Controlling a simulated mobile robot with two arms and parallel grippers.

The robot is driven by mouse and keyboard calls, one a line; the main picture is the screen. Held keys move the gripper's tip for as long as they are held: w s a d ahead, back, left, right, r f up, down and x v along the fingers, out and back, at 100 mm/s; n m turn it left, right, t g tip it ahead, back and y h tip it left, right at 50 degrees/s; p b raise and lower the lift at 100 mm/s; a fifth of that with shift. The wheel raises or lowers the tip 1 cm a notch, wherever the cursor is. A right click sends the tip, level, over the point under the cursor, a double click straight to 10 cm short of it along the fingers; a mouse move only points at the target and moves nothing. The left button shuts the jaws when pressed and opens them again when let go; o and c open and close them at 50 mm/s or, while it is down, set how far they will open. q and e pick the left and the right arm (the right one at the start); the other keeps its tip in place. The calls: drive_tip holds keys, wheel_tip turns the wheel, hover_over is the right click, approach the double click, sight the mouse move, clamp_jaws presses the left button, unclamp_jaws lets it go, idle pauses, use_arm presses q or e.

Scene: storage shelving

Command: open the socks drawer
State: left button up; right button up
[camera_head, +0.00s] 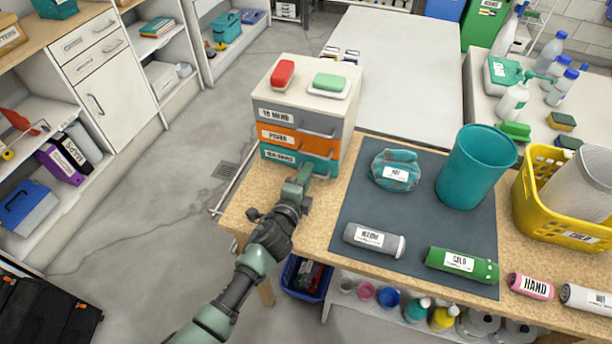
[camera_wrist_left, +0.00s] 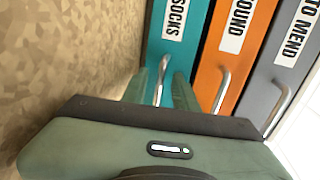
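A small unit of stacked drawers (camera_head: 343,112) stands at the left end of the wooden table. Its bottom teal drawer (camera_head: 275,154) reads "SOCKS" in the wrist view (camera_wrist_left: 172,30) and looks closed, about flush with the others. Above it are an orange drawer (camera_head: 284,137) and a grey "TO MEND" drawer (camera_head: 290,117), each with a metal handle. My left gripper (camera_head: 303,175) is in front of the teal drawer. In the wrist view its fingers (camera_wrist_left: 160,88) stand apart on either side of the teal drawer's handle (camera_wrist_left: 161,80). My right gripper is out of view.
A red item (camera_head: 283,75) and a green item on a white dish (camera_head: 329,84) sit on the unit. A dark mat (camera_head: 420,215) to the right holds a teal bin (camera_head: 475,170), a teal bundle (camera_head: 395,171) and two rolls. The table's front and left edges are close.

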use_arm(q)
clamp_jaws()
idle(1.4)
